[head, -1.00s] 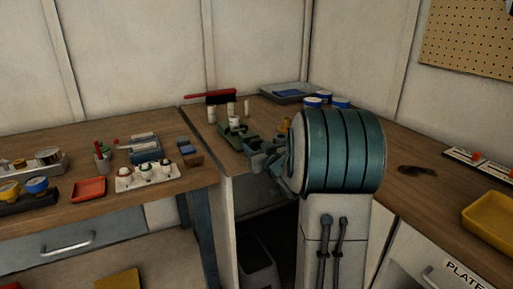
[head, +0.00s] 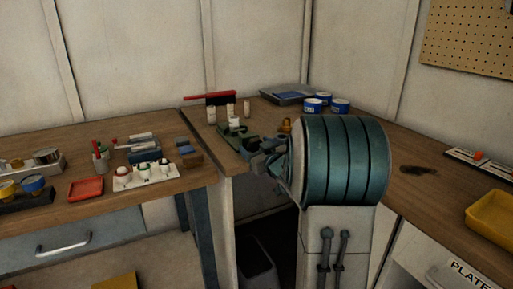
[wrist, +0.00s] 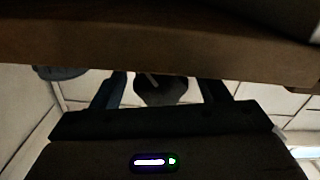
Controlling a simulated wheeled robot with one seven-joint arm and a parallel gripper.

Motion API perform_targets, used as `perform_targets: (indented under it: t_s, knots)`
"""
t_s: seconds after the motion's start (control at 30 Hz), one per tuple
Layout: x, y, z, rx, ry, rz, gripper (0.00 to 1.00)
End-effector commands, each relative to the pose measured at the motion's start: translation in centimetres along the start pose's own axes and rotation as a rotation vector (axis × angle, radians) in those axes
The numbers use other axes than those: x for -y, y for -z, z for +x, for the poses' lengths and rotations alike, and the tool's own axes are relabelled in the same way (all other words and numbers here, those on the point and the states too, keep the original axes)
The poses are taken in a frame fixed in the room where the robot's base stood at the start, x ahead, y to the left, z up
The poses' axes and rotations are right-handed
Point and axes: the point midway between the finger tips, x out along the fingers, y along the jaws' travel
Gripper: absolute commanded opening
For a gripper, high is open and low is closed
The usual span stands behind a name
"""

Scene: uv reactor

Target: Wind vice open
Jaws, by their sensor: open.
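The green vice (head: 238,134) stands at the corner end of the right-hand bench in the head view. My gripper (head: 262,161) is beside its near end, at the bench's front edge, partly hidden by my own ribbed arm. I cannot tell whether it touches the vice, and the vice's handle is not clear. In the dark wrist view my gripper (wrist: 160,92) shows two fingers apart. A dark shape with a pale stripe (wrist: 158,88) shows between them; I cannot tell what it is or whether it is within the jaws.
The bench edge (wrist: 150,45) crosses the top of the wrist view. Pale cylinders (head: 229,110), a red-handled brush (head: 212,98) and blue tins (head: 314,105) stand near the vice. A dark bin (head: 258,262) sits below. The left bench (head: 130,200) holds small items.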

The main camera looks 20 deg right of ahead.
Motion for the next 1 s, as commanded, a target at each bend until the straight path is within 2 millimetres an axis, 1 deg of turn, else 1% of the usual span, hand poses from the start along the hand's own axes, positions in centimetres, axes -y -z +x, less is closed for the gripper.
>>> perform_targets:
  t_s: [0.13,0.23,0.37,0.5,0.7,0.83,1.0]
  knots:
    - [0.0,0.0,-0.7,0.001,0.0,0.0,0.69]
    - [0.0,0.1,-2.2,0.0,-0.001,0.0,0.69]
    - [-0.1,0.1,-5.1,0.001,-0.003,-0.001,0.69]
    - [-0.1,0.1,-8.4,0.001,-0.004,0.0,0.69]
    - [-0.1,0.0,-12.1,0.001,-0.003,0.001,0.69]
    - [-0.1,0.0,-13.3,0.0,-0.001,0.0,0.69]
    - [0.0,0.0,-13.8,0.0,0.0,0.0,0.69]
